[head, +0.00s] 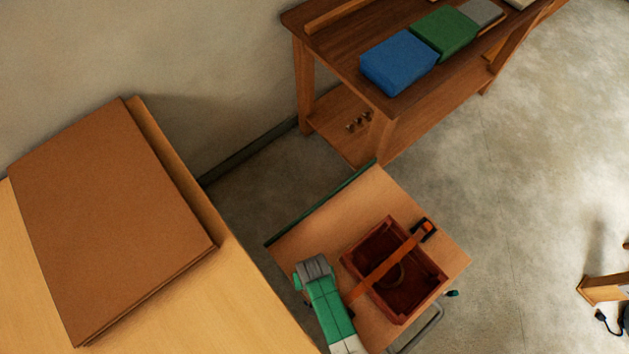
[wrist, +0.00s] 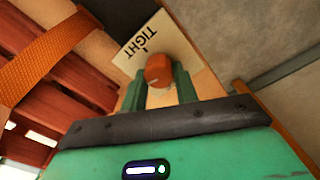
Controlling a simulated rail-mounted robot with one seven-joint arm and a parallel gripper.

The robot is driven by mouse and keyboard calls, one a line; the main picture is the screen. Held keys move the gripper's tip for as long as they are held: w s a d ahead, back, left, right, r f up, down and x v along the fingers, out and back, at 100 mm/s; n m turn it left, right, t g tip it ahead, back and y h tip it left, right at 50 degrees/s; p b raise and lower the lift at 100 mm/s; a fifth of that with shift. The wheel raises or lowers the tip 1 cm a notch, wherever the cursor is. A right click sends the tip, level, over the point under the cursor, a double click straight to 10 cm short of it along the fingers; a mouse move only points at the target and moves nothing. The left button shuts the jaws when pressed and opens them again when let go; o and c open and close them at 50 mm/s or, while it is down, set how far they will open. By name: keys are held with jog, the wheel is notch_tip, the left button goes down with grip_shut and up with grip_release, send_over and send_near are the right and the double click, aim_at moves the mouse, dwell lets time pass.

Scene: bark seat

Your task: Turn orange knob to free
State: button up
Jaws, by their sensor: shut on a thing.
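The orange knob (wrist: 158,70) shows in the wrist view, in front of a pale plate (wrist: 150,38) printed with the word TIGHT. My gripper (wrist: 160,88) has its two green fingers on either side of the knob, shut on it. A small dark mark shows on the plate between the knob and the lettering. In the head view my green gripper (head: 322,298) is over the left front part of a wooden board, and it hides the knob. An orange strap (head: 385,271) runs across a red-brown crate (head: 420,313); the strap also shows in the wrist view (wrist: 45,60).
The wooden board (head: 330,225) has bare room behind the crate. A table with brown sheets (head: 110,220) stands at left. A wooden bench (head: 345,60) with blue (head: 399,62) and green (head: 444,33) blocks stands behind. Open floor (head: 520,180) lies at right.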

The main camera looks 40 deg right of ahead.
jog(key=n+p, duration=0.1)
jog(key=n, duration=0.4)
jog(key=shift+a+n, duration=0.1)
jog(key=shift+n, duration=0.2)
jog(key=n, duration=0.4)
jog(key=shift+a, duration=0.1)
jog(key=n, duration=0.5)
jog(key=shift+s+a+n+p, duration=0.1)
jog(key=shift+n+p, duration=0.25)
jog(key=shift+n, duration=0.05)
jog(key=shift+s+n, duration=0.1)
jog(key=shift+n, duration=2.1)
jog(key=o, duration=1)
jog(key=shift+c, duration=0.2)
jog(key=shift+r+p, duration=1.5)
jog(key=shift+r, duration=2.4)
